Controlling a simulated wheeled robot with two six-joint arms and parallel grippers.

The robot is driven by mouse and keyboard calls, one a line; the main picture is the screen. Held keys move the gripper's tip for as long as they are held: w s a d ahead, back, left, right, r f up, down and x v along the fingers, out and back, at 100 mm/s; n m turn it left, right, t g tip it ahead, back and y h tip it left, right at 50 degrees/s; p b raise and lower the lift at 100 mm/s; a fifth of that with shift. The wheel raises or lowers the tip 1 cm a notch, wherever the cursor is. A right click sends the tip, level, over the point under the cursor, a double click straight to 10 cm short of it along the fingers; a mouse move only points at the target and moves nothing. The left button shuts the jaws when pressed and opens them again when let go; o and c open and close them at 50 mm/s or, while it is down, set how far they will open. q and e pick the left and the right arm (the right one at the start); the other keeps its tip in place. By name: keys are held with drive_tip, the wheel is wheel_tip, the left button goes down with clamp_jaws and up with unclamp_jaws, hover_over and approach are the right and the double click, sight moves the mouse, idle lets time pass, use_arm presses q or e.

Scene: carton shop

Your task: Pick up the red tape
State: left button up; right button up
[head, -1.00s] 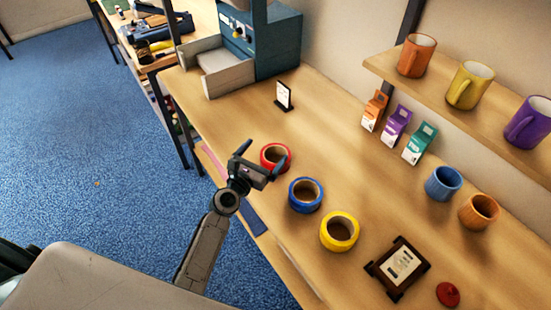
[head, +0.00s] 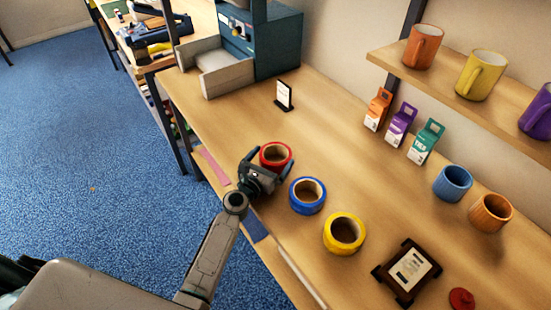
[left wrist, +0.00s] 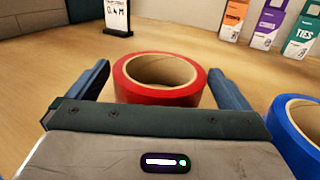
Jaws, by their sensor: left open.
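The red tape (head: 275,152) is a roll lying flat on the wooden table near its front edge. In the left wrist view the red tape (left wrist: 160,78) sits straight ahead, between the two fingers. My left gripper (head: 266,163) is open, with one finger on each side of the roll. In the left wrist view my left gripper (left wrist: 160,92) shows a gap between each finger and the tape. My right gripper is not in view.
The blue tape (head: 307,195) lies close to the right of the red one, with the yellow tape (head: 343,233) beyond. A small black sign stand (head: 284,95) is behind. Small cartons (head: 400,124) and mugs (head: 453,182) stand toward the wall.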

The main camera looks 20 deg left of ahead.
sight(281, 146)
use_arm(q)
drive_tip(key=shift+x, duration=1.55)
drive_tip(key=c, duration=0.7)
drive_tip(key=shift+r, duration=0.1)
